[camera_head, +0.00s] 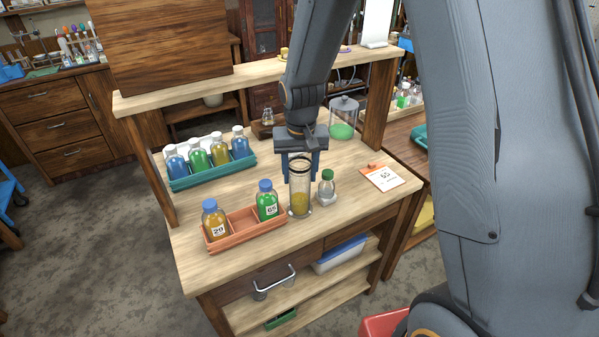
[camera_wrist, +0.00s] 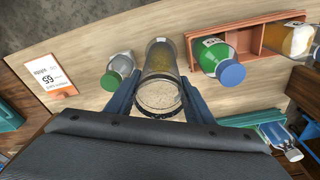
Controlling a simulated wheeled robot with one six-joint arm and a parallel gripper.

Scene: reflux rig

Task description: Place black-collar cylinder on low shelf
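The black-collar cylinder (camera_head: 299,199) is clear glass with a dark collar near its top and yellow grains inside. It stands upright on the wooden bench (camera_head: 225,266), close to its front edge. My gripper (camera_head: 301,172) is at the cylinder's upper part. In the wrist view the gripper fingers (camera_wrist: 162,78) lie on both sides of the cylinder (camera_wrist: 160,66), very close to its wall; they look open, with contact hard to judge. Below the bench top, wooden shelf boards (camera_head: 342,291) show at the front; which is the low shelf is not marked.
A green-capped bottle (camera_head: 327,188) stands just right of the cylinder. An orange tray (camera_head: 243,231) with two bottles is on its left. A teal rack (camera_head: 213,176) of bottles is behind. A blue-lidded box (camera_head: 340,254), a metal handle (camera_head: 274,283) and a green tray (camera_head: 281,319) are below.

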